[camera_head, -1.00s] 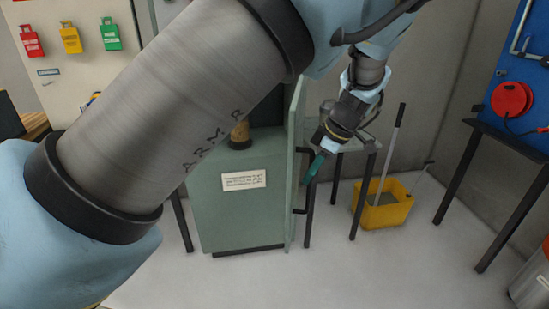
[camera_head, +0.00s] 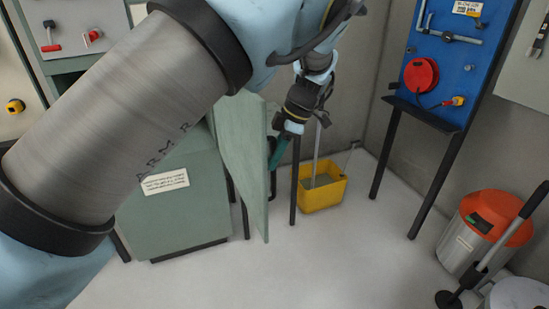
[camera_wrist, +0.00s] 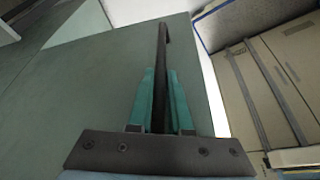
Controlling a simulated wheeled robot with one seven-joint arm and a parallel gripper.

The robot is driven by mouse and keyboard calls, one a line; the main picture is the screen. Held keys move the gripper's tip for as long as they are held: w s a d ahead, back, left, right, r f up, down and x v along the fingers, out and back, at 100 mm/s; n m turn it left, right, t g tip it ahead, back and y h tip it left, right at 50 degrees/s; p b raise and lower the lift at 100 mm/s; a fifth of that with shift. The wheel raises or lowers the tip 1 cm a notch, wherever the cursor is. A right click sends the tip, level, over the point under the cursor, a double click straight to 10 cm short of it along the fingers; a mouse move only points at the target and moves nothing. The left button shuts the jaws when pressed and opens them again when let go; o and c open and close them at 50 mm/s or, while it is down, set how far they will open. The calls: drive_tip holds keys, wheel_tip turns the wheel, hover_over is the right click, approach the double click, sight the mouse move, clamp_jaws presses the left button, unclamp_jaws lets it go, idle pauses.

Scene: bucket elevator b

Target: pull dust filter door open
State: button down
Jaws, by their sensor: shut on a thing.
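The dust filter door (camera_head: 243,160) is a grey-green panel standing ajar at the right side of the grey-green cabinet (camera_head: 190,215) in the head view. In the wrist view the door (camera_wrist: 75,95) fills the left and middle. Its black bar handle (camera_wrist: 162,50) runs between my gripper's teal fingers. My gripper (camera_wrist: 160,95) is shut around the handle. In the head view my gripper (camera_head: 277,152) is at the door's right face, and the handle is mostly hidden. My arm covers the cabinet's upper part.
A yellow mop bucket (camera_head: 322,192) stands right of the door. A blue panel (camera_head: 455,60) on dark legs and a bin with an orange lid (camera_head: 495,218) are farther right. The floor (camera_head: 330,260) in front of the door is clear.

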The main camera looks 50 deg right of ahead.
drive_tip(key=c, duration=0.8)
unclamp_jaws()
drive_tip(key=shift+c, duration=0.2)
drive_tip(key=b+v, duration=0.3)
drive_tip(key=v, duration=0.7)
drive_tip(key=shift+s+r, duration=0.15)
drive_tip(key=shift+r, duration=0.2)
